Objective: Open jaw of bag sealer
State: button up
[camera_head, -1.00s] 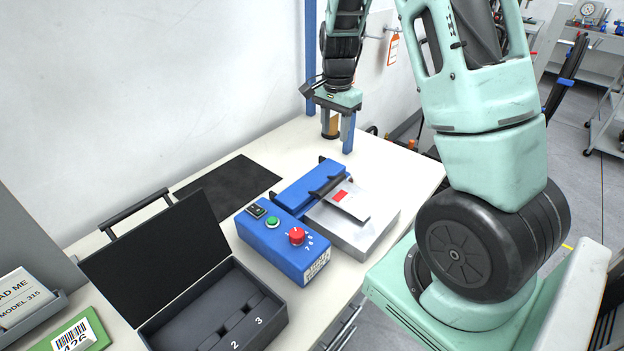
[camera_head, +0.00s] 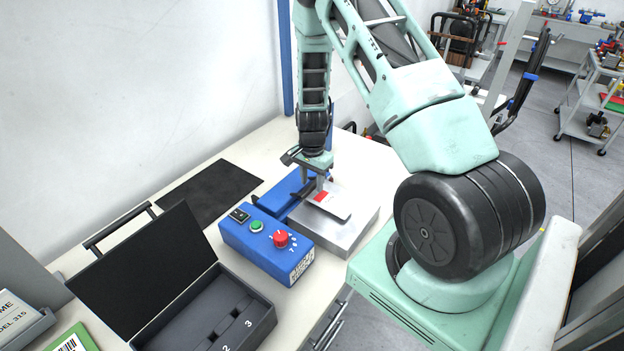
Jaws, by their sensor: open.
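The bag sealer (camera_head: 266,246) stands on the table, a blue box with a green button, a red knob and a dark switch. Its blue jaw section (camera_head: 283,192) extends behind it, with a dark bar along it. A silver plate (camera_head: 346,234) lies in front of the jaw, with a grey and red flat piece (camera_head: 327,200) on it. My gripper (camera_head: 312,188) points down over the far part of the jaw and the flat piece. Its fingers are apart. Whether they touch the jaw bar cannot be told.
An open black case (camera_head: 262,325) with numbered slots stands front left, its lid (camera_head: 146,272) raised. A dark mat (camera_head: 212,192) lies behind the sealer. A blue post (camera_head: 285,60) rises at the table's back. The far right tabletop (camera_head: 366,160) is clear.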

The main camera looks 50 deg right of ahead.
jog(key=shift+f, duration=0.35)
grip_shut()
jog(key=shift+r, duration=0.1)
jog(key=shift+r, duration=0.1)
